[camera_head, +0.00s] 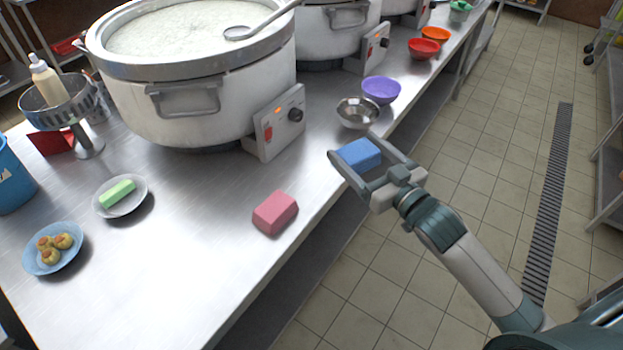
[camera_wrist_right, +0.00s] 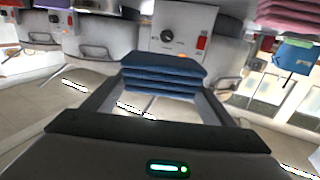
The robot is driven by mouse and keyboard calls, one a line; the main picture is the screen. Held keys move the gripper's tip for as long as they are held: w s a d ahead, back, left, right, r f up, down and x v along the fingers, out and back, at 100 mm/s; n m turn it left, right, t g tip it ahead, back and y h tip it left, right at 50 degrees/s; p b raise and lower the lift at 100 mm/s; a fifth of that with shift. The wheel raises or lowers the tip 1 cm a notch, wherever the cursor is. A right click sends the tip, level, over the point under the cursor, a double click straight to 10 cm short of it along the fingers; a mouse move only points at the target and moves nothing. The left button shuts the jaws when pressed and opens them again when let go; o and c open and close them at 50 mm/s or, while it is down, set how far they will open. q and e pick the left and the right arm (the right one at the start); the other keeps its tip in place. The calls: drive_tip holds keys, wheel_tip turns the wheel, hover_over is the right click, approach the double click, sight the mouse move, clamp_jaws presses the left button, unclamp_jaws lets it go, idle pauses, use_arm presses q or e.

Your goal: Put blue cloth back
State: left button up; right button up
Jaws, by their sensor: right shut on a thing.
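The blue cloth (camera_head: 359,153) is a folded, block-shaped stack held between the fingers of my right gripper (camera_head: 362,158). It is near the counter's front edge, to the right of the pink folded cloth and in front of the metal bowl. The right wrist view shows the blue cloth (camera_wrist_right: 162,76) as several folded layers between the two fingers (camera_wrist_right: 160,95). My right gripper is shut on it. My left gripper is not in view.
A pink folded cloth (camera_head: 275,213) lies on the steel counter (camera_head: 190,265). A metal bowl (camera_head: 358,113) and a purple bowl (camera_head: 381,90) stand behind my gripper. A large congee pot (camera_head: 215,105) stands at the back. The counter's front middle is clear.

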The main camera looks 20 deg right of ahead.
drive_tip(key=w+a+f, duration=0.2)
drive_tip(key=w, duration=0.1)
drive_tip(key=w+a+f+p, duration=0.1)
drive_tip(key=w+a+f, duration=0.1)
drive_tip(key=a, duration=0.1)
drive_tip(key=w+a+f, duration=0.3)
drive_tip(key=shift+w, duration=0.3)
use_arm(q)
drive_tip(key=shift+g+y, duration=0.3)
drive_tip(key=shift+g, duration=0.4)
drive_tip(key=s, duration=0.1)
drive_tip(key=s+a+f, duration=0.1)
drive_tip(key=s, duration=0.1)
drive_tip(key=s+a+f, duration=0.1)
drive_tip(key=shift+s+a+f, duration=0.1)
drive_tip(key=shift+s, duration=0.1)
use_arm(e)
drive_tip(key=shift+f, duration=0.1)
drive_tip(key=shift+f+p, duration=0.3)
drive_tip(key=shift+f, duration=1.6)
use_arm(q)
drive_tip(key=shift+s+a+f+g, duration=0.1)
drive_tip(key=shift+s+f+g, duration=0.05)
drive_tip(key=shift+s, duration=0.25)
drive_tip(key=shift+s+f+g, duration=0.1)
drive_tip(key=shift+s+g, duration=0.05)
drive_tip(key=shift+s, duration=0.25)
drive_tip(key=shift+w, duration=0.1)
